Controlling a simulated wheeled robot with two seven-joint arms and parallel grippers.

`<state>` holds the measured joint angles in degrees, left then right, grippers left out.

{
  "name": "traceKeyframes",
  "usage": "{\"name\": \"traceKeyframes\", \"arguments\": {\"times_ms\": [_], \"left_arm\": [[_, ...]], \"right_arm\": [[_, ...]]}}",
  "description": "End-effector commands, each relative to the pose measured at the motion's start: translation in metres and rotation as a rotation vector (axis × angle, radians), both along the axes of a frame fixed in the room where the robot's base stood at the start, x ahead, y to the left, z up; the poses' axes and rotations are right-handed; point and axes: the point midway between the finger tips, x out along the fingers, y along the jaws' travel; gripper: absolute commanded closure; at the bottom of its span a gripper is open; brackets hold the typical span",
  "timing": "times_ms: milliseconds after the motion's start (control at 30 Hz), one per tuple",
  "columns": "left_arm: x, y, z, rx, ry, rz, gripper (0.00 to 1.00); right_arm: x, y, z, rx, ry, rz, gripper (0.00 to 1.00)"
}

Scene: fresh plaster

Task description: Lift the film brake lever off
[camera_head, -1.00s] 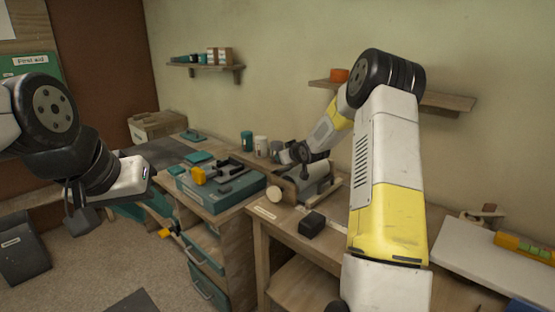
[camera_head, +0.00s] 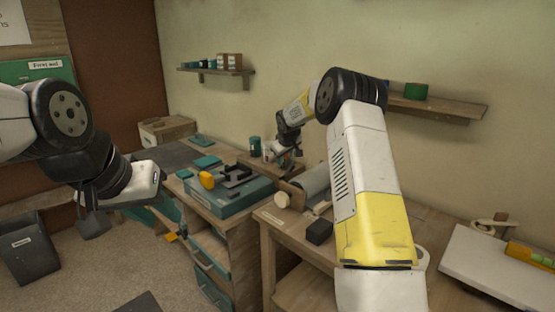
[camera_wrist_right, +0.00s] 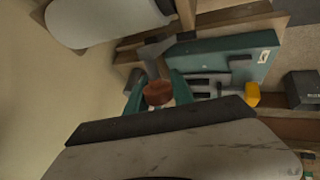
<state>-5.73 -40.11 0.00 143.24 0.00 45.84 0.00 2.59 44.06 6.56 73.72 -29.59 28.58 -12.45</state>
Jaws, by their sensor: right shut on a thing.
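The film roll (camera_head: 317,178) lies on the wooden bench, with a pale round end knob (camera_head: 282,200) at its front left. It also shows at the top of the right wrist view (camera_wrist_right: 100,15). My right gripper (camera_head: 284,163) is above and behind the roll's left end. In the right wrist view, a reddish-brown round piece (camera_wrist_right: 158,93) sits between teal parts at the fingertips, and the jaws are shut on it. I take it to be the film brake lever; most of it is hidden.
A teal case (camera_head: 232,201) with a yellow-handled tool (camera_head: 206,180) stands left of the roll. A black block (camera_head: 319,231) lies in front of it. Cups (camera_head: 255,146) stand behind. A wall shelf (camera_head: 440,106) is behind my right arm.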

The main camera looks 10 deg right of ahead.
Motion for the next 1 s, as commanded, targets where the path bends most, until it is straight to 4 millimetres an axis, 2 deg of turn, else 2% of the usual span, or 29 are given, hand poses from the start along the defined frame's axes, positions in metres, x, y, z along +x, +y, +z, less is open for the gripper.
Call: {"name": "traceKeyframes", "arguments": {"times_ms": [367, 400, 467, 500, 800, 1000], "left_arm": [[0.000, 0.000, 0.000, 0.000, 0.000, 0.000, 0.64], [0.000, 0.000, 0.000, 0.000, 0.000, 0.000, 0.64], [0.000, 0.000, 0.000, 0.000, 0.000, 0.000, 0.64], [0.000, 0.000, 0.000, 0.000, 0.000, 0.000, 0.64], [0.000, 0.000, 0.000, 0.000, 0.000, 0.000, 0.64], [0.000, 0.000, 0.000, 0.000, 0.000, 0.000, 0.64]], "right_arm": [[0.001, 0.001, 0.000, -0.002, 0.001, 0.001, 1.00], [0.001, 0.001, 0.000, -0.002, 0.001, 0.001, 0.64], [0.001, 0.001, 0.000, -0.002, 0.001, 0.001, 0.52], [0.001, 0.001, 0.000, -0.002, 0.001, 0.001, 0.50], [0.000, 0.000, 0.001, -0.002, 0.002, 0.001, 0.50], [-0.014, 0.001, 0.021, -0.004, 0.000, 0.001, 0.50]]}}
